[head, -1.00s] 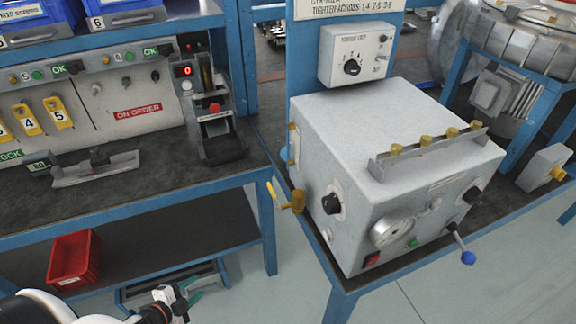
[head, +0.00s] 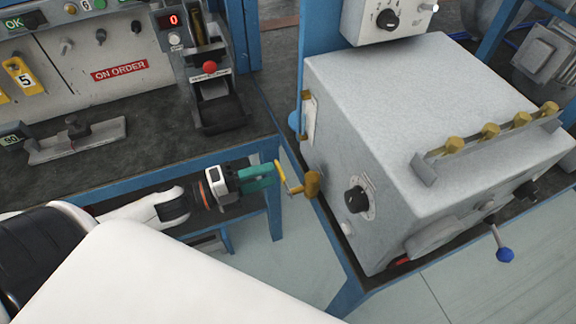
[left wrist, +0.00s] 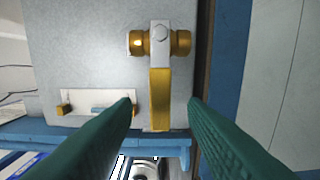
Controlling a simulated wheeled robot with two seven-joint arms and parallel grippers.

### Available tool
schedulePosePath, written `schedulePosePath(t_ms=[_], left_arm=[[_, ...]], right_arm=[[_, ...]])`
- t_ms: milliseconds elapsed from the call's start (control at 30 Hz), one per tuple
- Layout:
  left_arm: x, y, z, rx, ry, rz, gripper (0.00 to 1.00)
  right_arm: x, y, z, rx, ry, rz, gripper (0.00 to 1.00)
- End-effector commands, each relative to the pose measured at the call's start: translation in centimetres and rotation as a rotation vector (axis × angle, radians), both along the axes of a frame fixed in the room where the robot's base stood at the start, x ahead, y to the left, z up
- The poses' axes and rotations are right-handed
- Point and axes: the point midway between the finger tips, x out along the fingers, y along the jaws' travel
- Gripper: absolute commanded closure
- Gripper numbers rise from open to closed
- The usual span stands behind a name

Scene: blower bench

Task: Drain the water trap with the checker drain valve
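The drain valve sits low on the left side of the grey checker box (head: 425,115). It has a brass body (head: 312,184) and a yellow lever (head: 281,176). In the left wrist view the lever (left wrist: 160,98) runs down from a silver nut between brass ends. My left gripper (head: 268,174) has green fingers that reach toward the lever from the left. In the left wrist view its fingers (left wrist: 163,104) are apart, one on each side of the lever, with gaps on both sides. I cannot make out the water trap. My right gripper is not in view.
A bench (head: 150,155) with a blue frame stands left, its edge just above my left gripper. A blue post (head: 325,60) rises behind the box. A blue-knobbed lever (head: 504,253) sticks out from the box front. The floor is clear below the gripper.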

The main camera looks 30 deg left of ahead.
Motion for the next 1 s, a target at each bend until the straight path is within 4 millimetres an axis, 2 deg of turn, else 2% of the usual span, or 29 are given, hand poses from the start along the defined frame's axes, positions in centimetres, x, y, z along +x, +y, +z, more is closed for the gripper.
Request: schedulePosePath(t_ms=[100, 333, 533, 800, 867, 1000], left_arm=[[1.6, -1.3, 0.1, 0.000, -0.005, -0.001, 0.61], [3.7, -3.2, 0.1, -0.001, -0.002, 0.001, 0.61], [4.4, -3.9, 0.0, -0.001, 0.001, 0.001, 0.61], [4.5, -4.0, -0.1, 0.000, 0.001, 0.001, 0.61], [4.5, -4.0, -0.1, 0.000, 0.001, 0.001, 0.67], [4.5, -4.0, -0.1, 0.000, 0.001, 0.001, 0.90]], right_arm=[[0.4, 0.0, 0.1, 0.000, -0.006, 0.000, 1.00], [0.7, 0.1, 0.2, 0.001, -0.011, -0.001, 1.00], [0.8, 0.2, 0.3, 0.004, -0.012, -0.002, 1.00], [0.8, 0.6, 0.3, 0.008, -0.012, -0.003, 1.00], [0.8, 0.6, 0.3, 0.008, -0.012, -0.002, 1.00], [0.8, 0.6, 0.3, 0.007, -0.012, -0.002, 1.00]])
